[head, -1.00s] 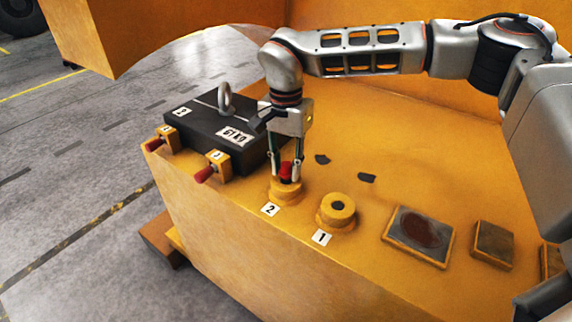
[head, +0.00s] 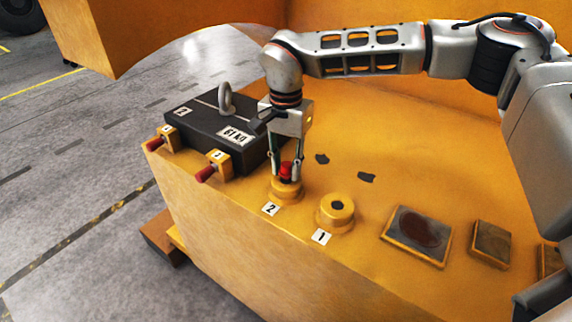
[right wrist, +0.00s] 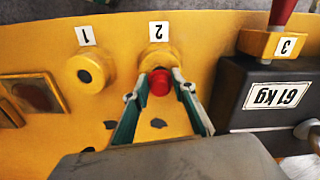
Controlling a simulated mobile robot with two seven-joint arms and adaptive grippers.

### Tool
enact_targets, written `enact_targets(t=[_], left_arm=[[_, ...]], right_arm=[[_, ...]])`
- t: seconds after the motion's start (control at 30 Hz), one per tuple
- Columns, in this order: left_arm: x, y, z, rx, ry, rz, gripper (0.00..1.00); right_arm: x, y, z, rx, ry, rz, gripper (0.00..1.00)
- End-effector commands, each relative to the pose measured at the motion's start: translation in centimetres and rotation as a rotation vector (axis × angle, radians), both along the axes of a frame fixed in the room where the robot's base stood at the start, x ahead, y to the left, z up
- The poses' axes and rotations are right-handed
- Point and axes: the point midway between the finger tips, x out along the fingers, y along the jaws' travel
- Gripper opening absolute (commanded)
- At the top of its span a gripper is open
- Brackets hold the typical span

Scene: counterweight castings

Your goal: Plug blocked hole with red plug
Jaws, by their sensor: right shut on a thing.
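The red plug (head: 286,170) stands upright at the yellow boss labelled 2 (head: 286,192). My right gripper (head: 286,178) reaches down from above, shut on the plug. In the right wrist view the red plug (right wrist: 160,82) sits between the two fingertips, over boss 2 (right wrist: 158,56). How deep the plug sits in the hole is hidden by the fingers. The boss labelled 1 (head: 336,214) stands to the right with a dark opening in its top; it also shows in the right wrist view (right wrist: 84,70). My left gripper is not in view.
A dark block marked 61 kg (head: 212,128) with a lifting eye (head: 225,98) lies just left of my gripper. Two red-handled pins sit in yellow blocks (head: 216,165) along the front edge. Flat dark pads (head: 418,235) lie at right. Two dark patches mark the open surface behind the bosses.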

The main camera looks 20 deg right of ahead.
Motion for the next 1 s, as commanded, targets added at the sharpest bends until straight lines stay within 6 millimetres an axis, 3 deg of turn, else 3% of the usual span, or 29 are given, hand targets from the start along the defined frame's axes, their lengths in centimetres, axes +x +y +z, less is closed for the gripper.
enact_targets(t=[1.0], left_arm=[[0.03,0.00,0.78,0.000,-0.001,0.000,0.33]], right_arm=[[-0.04,0.01,-0.05,-0.001,0.001,0.000,0.11]])
